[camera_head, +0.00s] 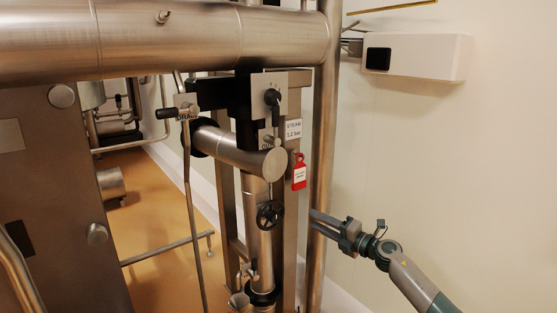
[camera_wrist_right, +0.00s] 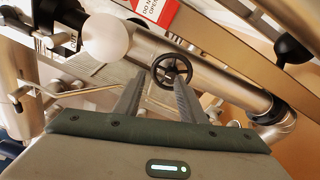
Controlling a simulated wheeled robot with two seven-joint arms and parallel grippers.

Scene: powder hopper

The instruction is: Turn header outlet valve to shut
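A black handwheel (camera_head: 270,214) sits on the vertical steel pipe, below a short horizontal pipe with a round end cap (camera_head: 275,163). A black-handled valve lever (camera_head: 273,98) is higher up, under the large header pipe (camera_head: 200,40). I cannot tell from a label which one is the header outlet valve. My right gripper (camera_head: 312,219) is open and empty, to the right of the handwheel. In the right wrist view the handwheel (camera_wrist_right: 172,70) shows beyond and between the spread fingertips of the right gripper (camera_wrist_right: 157,90), apparently untouched. My left gripper is out of view.
A red tag (camera_head: 299,172) hangs beside the end cap, under a steam label (camera_head: 294,129). A drain lever (camera_head: 177,112) is at the left. A tall vertical pipe (camera_head: 324,130) stands close to my right gripper.

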